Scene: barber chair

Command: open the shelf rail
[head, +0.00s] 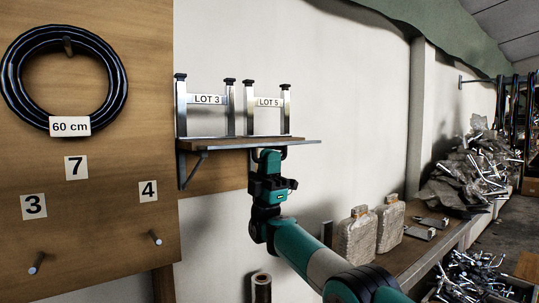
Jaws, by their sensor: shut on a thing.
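The shelf rail (222,147) is a thin grey strip along the front edge of a small wooden wall shelf (236,141). Its right end reaches past the upright frames. My gripper (269,151) is in the head view, raised from below to the shelf's front edge, right of the shelf's middle. Its fingertips are at the rail and shut on it. The exact contact is small and partly hidden by the gripper body. Two metal frames labelled LOT 3 (207,99) and LOT 5 (268,102) stand upright on the shelf behind the rail.
A wooden board (110,215) with pegs and a black hose coil (18,85) stands at left. Below right, a bench (405,258) holds wrapped blocks (357,236). A dark roll (261,288) stands low beneath my arm. A scrap heap (470,175) lies farther right.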

